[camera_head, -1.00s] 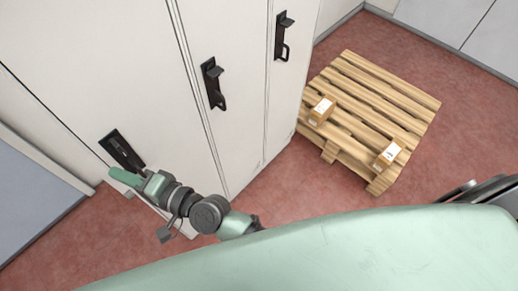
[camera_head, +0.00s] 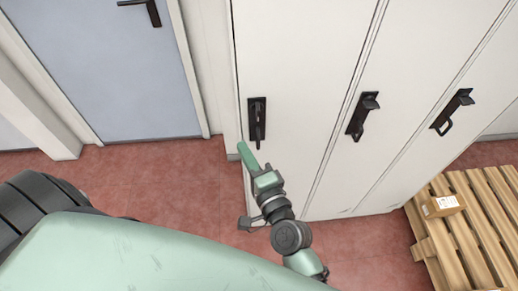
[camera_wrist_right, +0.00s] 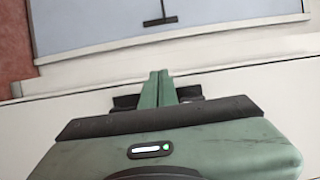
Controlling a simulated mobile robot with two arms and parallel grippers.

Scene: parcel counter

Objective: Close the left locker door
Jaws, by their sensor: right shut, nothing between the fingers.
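The left locker door (camera_head: 300,60) is a tall white panel at the left end of the locker row. It looks about flush with the door beside it, with a thin seam between them. Its black handle (camera_head: 257,105) is near its left edge. My right gripper (camera_head: 243,150) is shut and empty, its green fingers just below and left of that handle, near the door's left edge. I cannot tell if it touches the door. In the right wrist view the shut fingers (camera_wrist_right: 158,86) lie over a white surface. My left gripper is out of view.
Two more locker doors with black handles (camera_head: 362,116) (camera_head: 453,110) stand to the right. A wooden pallet (camera_head: 430,250) with a cardboard box (camera_head: 442,206) is at the lower right. A blue-grey door (camera_head: 130,75) is at the left. Red floor (camera_head: 150,180) between is clear.

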